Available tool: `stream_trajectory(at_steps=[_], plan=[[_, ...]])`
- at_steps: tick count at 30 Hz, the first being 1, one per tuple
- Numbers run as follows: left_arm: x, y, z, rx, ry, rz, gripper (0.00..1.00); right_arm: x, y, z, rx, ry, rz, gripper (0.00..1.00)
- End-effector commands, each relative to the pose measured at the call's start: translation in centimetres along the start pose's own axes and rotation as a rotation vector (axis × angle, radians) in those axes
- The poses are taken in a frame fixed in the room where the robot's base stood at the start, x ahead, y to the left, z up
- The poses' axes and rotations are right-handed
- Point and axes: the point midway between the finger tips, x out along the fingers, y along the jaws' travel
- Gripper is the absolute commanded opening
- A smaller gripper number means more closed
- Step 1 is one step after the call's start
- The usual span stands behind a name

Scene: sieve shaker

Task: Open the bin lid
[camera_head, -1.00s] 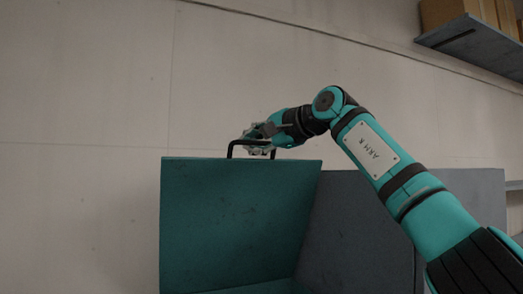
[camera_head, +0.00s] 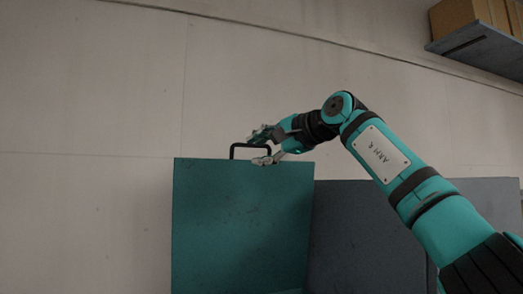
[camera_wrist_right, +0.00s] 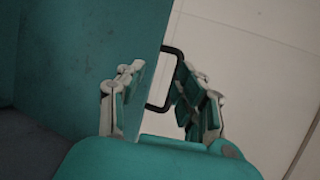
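The teal bin lid (camera_head: 240,225) stands raised, its broad face toward my head camera. A black loop handle (camera_head: 236,151) sticks up from its top edge. My right gripper (camera_head: 265,147) is at the handle, with its fingers spread, one above the handle bar and one lower by the lid's top edge. In the right wrist view the fingers (camera_wrist_right: 155,98) are apart, with the handle (camera_wrist_right: 181,60) between them, close to the right finger. The lid (camera_wrist_right: 85,50) fills the upper left there. Whether a finger touches the bar is unclear. My left gripper is out of view.
A grey-blue panel (camera_head: 370,235) stands right of the lid, below my right arm. A shelf (camera_head: 490,48) with cardboard boxes (camera_head: 465,18) is at the upper right. The pale floor left of and above the lid is clear.

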Motion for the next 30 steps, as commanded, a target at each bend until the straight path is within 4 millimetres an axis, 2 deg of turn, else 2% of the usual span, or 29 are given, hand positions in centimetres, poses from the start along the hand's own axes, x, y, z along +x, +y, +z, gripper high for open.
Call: stream_trajectory(at_steps=[8,14,20,27,30], plan=[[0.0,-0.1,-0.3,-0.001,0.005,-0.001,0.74,-0.2,0.1,-0.2,0.000,0.001,0.001,0.34],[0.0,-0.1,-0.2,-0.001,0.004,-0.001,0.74,-1.7,0.0,-0.2,-0.002,0.002,-0.001,0.34],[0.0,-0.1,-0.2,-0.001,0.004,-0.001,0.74,-4.6,0.1,-0.2,-0.002,0.003,0.000,0.34],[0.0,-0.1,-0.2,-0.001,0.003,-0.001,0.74,-9.3,0.1,-0.1,-0.001,0.003,0.000,0.34],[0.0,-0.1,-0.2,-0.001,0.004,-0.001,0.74,-10.7,0.0,0.0,-0.001,0.002,-0.001,0.34]])
